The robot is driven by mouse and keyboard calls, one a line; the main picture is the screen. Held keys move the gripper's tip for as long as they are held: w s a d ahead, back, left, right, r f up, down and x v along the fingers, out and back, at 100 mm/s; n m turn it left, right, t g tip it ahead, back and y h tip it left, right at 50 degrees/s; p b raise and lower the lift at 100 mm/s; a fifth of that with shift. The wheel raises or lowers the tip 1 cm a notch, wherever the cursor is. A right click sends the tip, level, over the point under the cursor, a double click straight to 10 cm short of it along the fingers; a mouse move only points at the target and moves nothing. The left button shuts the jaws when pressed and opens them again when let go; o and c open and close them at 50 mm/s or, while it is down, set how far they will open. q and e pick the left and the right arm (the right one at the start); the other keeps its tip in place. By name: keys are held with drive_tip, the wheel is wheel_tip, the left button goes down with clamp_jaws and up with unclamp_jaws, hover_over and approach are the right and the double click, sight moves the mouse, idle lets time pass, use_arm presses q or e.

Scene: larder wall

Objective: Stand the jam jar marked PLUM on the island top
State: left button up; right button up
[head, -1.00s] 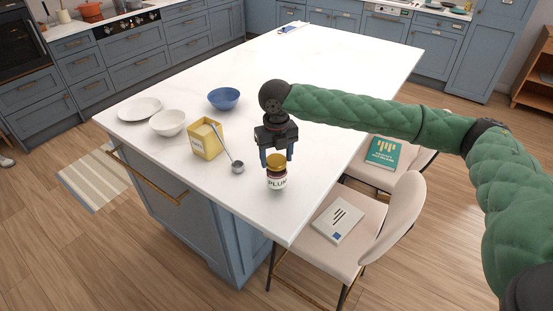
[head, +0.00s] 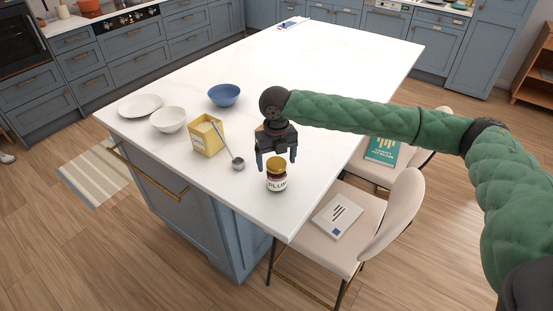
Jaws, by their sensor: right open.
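The jam jar (head: 277,183) has a gold lid, dark red contents and a white label reading PLUM. It stands upright on the white island top (head: 330,75), close to the edge on the stool side. My right gripper (head: 276,164) is open just behind and above the jar, its blue-tipped fingers pointing down and apart. Nothing is held between them. Whether a finger still touches the jar cannot be told. My left gripper is out of view.
A yellow tin (head: 206,137) and a metal ladle (head: 237,162) are left of the jar. A white bowl (head: 168,120), a white plate (head: 140,105) and a blue bowl (head: 224,95) lie farther left. Stools with books stand right. The island's far half is mostly clear.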

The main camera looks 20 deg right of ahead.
drive_tip(key=shift+r, duration=0.2)
use_arm(q)
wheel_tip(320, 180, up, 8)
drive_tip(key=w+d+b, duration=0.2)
drive_tip(key=b, duration=0.1)
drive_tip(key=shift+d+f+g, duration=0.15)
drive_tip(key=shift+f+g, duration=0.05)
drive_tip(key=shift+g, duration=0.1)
use_arm(e)
wheel_tip(320, 180, up, 12)
drive_tip(key=shift+f, duration=0.1)
